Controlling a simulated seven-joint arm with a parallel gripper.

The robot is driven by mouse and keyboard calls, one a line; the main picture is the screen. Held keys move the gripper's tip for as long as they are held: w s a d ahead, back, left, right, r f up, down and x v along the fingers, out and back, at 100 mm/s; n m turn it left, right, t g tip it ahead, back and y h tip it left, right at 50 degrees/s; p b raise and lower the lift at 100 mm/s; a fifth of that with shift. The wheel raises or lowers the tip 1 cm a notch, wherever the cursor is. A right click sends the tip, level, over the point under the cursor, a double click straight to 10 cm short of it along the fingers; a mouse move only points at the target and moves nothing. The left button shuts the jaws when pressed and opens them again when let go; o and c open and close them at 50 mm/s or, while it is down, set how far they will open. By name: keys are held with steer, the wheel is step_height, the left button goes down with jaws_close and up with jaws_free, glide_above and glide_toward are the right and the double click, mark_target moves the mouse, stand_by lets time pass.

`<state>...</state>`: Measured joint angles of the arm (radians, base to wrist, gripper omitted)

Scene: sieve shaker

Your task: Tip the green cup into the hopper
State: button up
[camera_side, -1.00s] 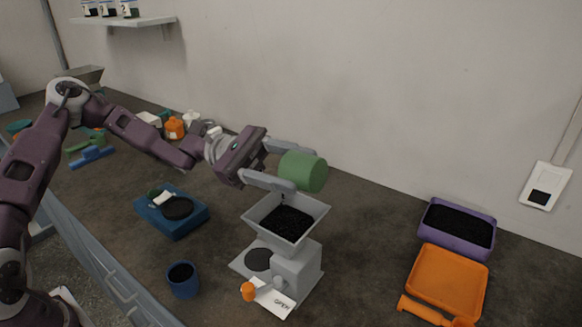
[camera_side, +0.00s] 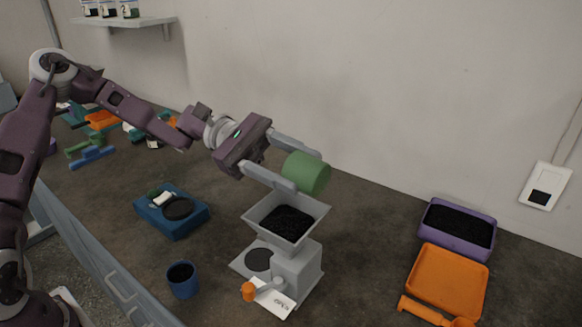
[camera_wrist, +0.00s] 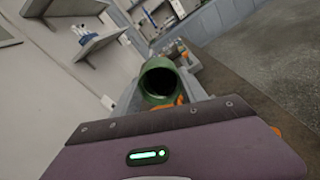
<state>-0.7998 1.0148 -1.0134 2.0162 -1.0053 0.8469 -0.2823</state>
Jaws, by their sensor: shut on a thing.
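The green cup (camera_side: 306,173) is held on its side above the hopper in the side view, with its base toward the camera's right. My gripper (camera_side: 300,168) is shut on it, one finger on each side. In the wrist view the cup's open mouth (camera_wrist: 160,84) faces my wrist, and its inside looks dark. The grey hopper (camera_side: 318,213) sits on a grey machine (camera_side: 297,270) just below the cup. The hopper holds a dark granular material. I cannot see any material falling from the cup.
A blue cup (camera_side: 183,285) stands left of the machine. A blue scale (camera_side: 160,222) is behind it. A purple tray (camera_side: 455,250) of dark material and an orange tray (camera_side: 450,280) lie to the right. The table between machine and trays is clear.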

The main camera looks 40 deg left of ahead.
steer(key=shift+d+r+y, duration=0.1)
steer(key=shift+d+y, duration=0.05)
steer(key=shift+y, duration=0.75)
steer(key=y, duration=0.1)
steer(key=d+r+y, duration=0.1)
steer(key=y, duration=0.1)
steer(key=shift+y, duration=0.8)
steer(key=shift+d+r+y, duration=0.3)
steer(key=shift+d+y, duration=0.05)
steer(key=shift+y, duration=0.75)
steer(key=shift+r+y, duration=0.1)
steer(key=shift+y, duration=1.1)
